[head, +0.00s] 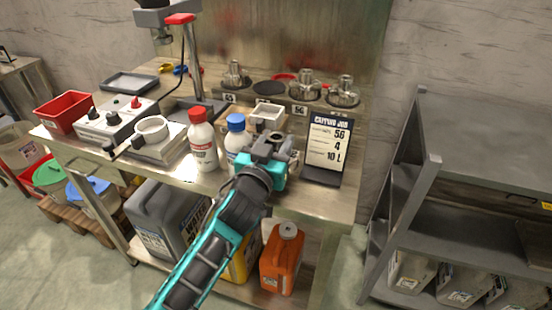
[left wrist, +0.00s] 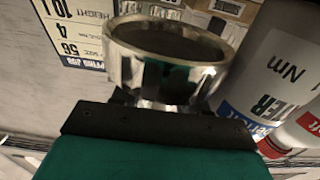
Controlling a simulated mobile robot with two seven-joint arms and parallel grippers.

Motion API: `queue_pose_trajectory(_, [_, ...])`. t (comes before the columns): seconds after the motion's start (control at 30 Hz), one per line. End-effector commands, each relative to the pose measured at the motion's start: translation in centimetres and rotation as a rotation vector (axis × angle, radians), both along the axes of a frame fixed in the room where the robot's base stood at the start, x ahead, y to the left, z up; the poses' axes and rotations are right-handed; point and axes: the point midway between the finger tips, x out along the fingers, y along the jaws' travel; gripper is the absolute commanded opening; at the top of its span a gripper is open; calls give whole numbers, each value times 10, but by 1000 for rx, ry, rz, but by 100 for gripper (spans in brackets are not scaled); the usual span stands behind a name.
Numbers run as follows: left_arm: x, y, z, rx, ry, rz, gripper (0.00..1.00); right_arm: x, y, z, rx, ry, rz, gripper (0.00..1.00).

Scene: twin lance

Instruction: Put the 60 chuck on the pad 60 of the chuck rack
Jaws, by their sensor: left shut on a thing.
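My left gripper (head: 268,158) is above the front of the bench, to the right of the bottles. It is shut on a shiny metal chuck (left wrist: 165,68), which fills the middle of the left wrist view as a round ring; its number cannot be read. In the head view the held chuck is partly hidden by the gripper. The chuck rack (head: 328,111) stands at the back of the bench, beyond the gripper. A bare dark pad (head: 269,88) lies between a chuck at left (head: 235,74) and two chucks at right (head: 307,86). The rack labels are too small to read surely. My right gripper is not in view.
A job card (head: 329,141) reading 56, 4 and 10 stands right of the gripper. A red-capped bottle (head: 202,142) and a blue-capped bottle (head: 236,135) stand left of it. A small pale box (head: 267,115) lies between gripper and rack. A grey shelf (head: 440,205) stands at right.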

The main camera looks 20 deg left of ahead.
Motion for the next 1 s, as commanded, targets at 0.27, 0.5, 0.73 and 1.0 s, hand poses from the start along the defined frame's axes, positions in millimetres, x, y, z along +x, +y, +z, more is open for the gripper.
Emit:
queue_pose_trajectory(0.27, [0, 0, -33, -1, -4, -1, 0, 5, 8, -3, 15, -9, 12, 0])
queue_pose_trajectory(0.5, [0, 0, -32, -1, -5, -1, 0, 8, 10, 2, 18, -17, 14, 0])
queue_pose_trajectory(0.73, [0, 0, -38, 0, 2, 0, 49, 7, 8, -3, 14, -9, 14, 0])
queue_pose_trajectory(1.0, [0, 0, -38, 0, 2, 0, 54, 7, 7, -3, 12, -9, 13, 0])
